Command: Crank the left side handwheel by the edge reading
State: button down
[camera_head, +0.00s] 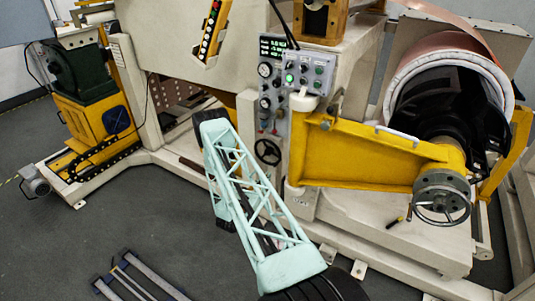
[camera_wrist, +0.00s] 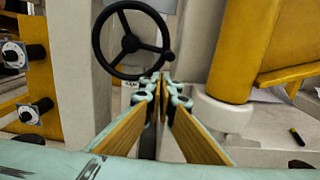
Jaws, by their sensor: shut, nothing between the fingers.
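A small black three-spoke handwheel (camera_head: 267,152) is mounted on the machine's front, below the control panel. In the wrist view the handwheel (camera_wrist: 132,42) fills the upper middle, with a small crank knob (camera_wrist: 168,55) at its lower right rim. My gripper (camera_wrist: 163,80) is shut and empty, its fingertips meeting just below the knob and lower right rim in the picture. I cannot tell whether they touch the wheel. In the head view my gripper is hidden behind my arm. A display with green digits (camera_head: 272,47) is on the panel; its digits are too small to read.
A larger grey handwheel (camera_head: 442,200) is on the yellow arm (camera_head: 370,155) at right, below the copper coil (camera_head: 455,50). Black knobs (camera_wrist: 37,52) are left of the black wheel in the wrist view. A screwdriver-like tool (camera_head: 395,222) lies on the base.

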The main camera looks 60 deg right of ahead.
jog(key=shift+a, duration=0.85)
